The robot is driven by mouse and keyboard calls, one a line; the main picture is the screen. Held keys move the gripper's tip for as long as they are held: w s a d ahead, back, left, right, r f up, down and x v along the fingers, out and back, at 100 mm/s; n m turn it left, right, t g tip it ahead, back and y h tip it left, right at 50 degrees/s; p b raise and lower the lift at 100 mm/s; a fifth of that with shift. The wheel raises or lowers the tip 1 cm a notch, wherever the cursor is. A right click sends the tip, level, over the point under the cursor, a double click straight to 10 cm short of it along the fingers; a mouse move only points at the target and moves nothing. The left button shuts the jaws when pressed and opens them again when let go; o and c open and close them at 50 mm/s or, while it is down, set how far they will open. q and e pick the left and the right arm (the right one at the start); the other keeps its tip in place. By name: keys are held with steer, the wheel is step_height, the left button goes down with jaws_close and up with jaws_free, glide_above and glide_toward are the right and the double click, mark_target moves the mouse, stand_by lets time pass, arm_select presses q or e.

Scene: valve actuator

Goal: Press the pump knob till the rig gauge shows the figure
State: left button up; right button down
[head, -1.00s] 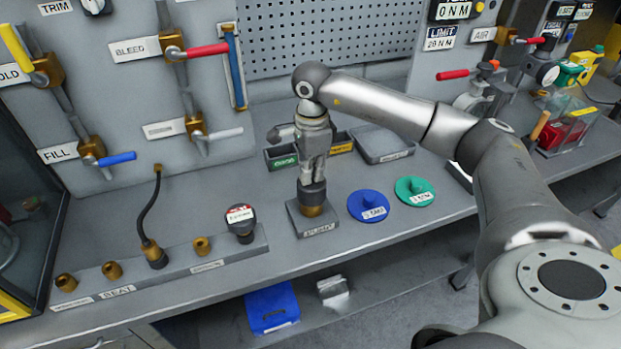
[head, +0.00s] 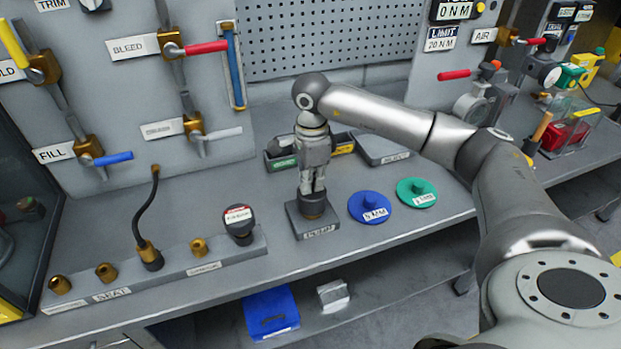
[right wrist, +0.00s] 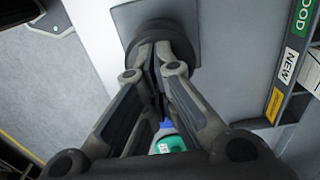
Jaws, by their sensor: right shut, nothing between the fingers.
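The pump knob (head: 312,202) is a dark round cap on a brass collar, upright on a grey base block (head: 317,230) near the bench's front edge. My right gripper (head: 313,190) points straight down, its fingers shut and empty. The tips appear to touch the top of the knob. In the right wrist view, the shut fingertips (right wrist: 157,52) stand over the dark round knob (right wrist: 183,38). I cannot tell which dial is the rig gauge, and no figure on one is readable. My left gripper is out of view.
A blue disc (head: 369,205) and a green disc (head: 416,191) lie right of the pump. A rail (head: 200,268) with brass fittings and a black hose (head: 141,215) lies left. Small bins (head: 283,162) stand behind. Valves with red (head: 207,47) and blue (head: 113,158) handles hang on the panel.

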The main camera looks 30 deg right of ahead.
steer(key=shift+s+f+b, duration=0.1)
steer(key=shift+f+b, duration=0.25)
steer(key=shift+f, duration=0.35)
steer(key=shift+r+p, duration=2.15)
steer(key=shift+r, duration=1.55)
steer(key=shift+f, duration=0.25)
steer(key=shift+f+b, duration=2.65)
steer(key=shift+f, duration=0.7)
steer(key=shift+r+p, duration=2.15)
steer(key=shift+r, duration=1.45)
